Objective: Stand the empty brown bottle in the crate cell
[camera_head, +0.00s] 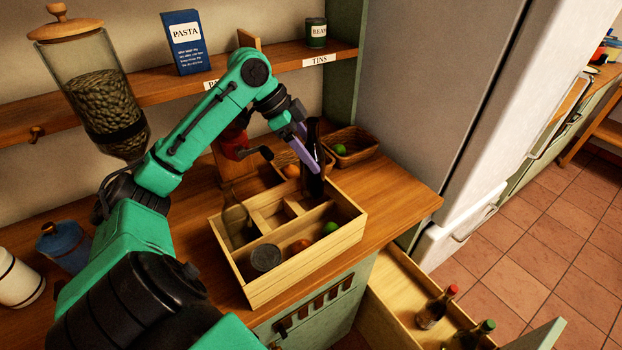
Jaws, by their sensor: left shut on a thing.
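My left gripper (313,160) comes in from the left and is shut on the dark brown bottle (312,187). The bottle is roughly upright at the back right of the wooden crate (310,268). Its lower end shows at the crate's back cells; I cannot tell whether it is inside a cell or just above. The crate stands on the wooden counter and has thin dividers. A clear bottle stands in its left part, and a round tin (265,258), an orange-brown round thing (300,246) and a green fruit (330,229) are in front. My right gripper is not in view.
Two wicker baskets (352,158) with fruit stand close behind the bottle. A red device with a crank (233,145) is left of them. A shelf (285,58) runs above. An open drawer (395,292) with bottles lies below right. Counter right of the crate is clear.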

